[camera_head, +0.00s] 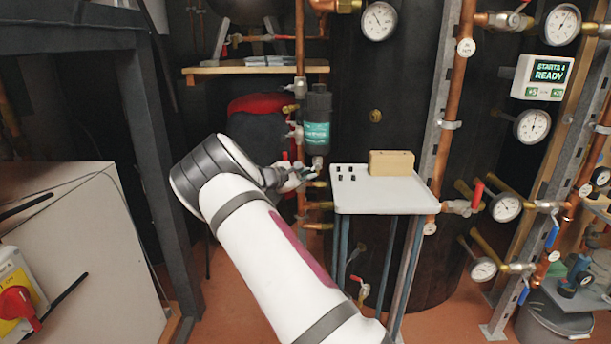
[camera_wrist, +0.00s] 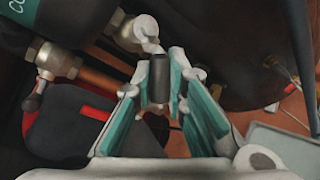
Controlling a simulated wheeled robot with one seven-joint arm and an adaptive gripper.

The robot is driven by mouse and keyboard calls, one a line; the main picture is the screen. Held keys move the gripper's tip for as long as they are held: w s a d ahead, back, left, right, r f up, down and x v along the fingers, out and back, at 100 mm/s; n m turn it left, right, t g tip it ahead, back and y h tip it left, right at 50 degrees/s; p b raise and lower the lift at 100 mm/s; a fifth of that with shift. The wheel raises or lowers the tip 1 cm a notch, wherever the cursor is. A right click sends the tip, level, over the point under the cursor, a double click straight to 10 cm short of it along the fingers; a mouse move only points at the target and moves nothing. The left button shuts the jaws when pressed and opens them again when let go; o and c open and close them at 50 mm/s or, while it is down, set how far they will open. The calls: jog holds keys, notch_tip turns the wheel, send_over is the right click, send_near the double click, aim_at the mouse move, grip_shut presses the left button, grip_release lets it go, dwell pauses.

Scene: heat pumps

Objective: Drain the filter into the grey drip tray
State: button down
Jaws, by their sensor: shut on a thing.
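The filter (camera_head: 317,118) is a dark upright canister with a teal label, on the pipework behind the stand. Its lower part and label also show in the wrist view (camera_wrist: 70,12). A pale metal drain fitting (camera_head: 318,162) hangs below it. My gripper (camera_head: 303,176) is just below and left of that fitting. In the wrist view my gripper (camera_wrist: 158,85) is shut on a small dark handle (camera_wrist: 158,72), directly in front of the pale fitting (camera_wrist: 138,33). How the handle joins the fitting is hidden. I cannot make out a separate grey drip tray.
Copper pipes and valves surround the filter. A wooden shelf (camera_head: 255,69) is above left. A dark frame (camera_head: 150,150) stands left.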

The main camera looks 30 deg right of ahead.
jog(key=shift+r, duration=0.1)
jog(key=shift+a+r+m+y+p, duration=0.1)
jog(key=shift+r+m+y+p, duration=0.4)
jog(key=shift+m+y, duration=0.25)
jog(key=shift+w+a+r+m+t+y+p, duration=0.15)
jog(key=shift+r+m+t+y+p, duration=0.35)
jog(key=shift+m+y, duration=0.6)
jog(key=shift+r+y, duration=0.1)
jog(key=shift+y, duration=0.15)
jog(key=c, duration=1.6)
grip_release()
jog(key=v, duration=1.2)
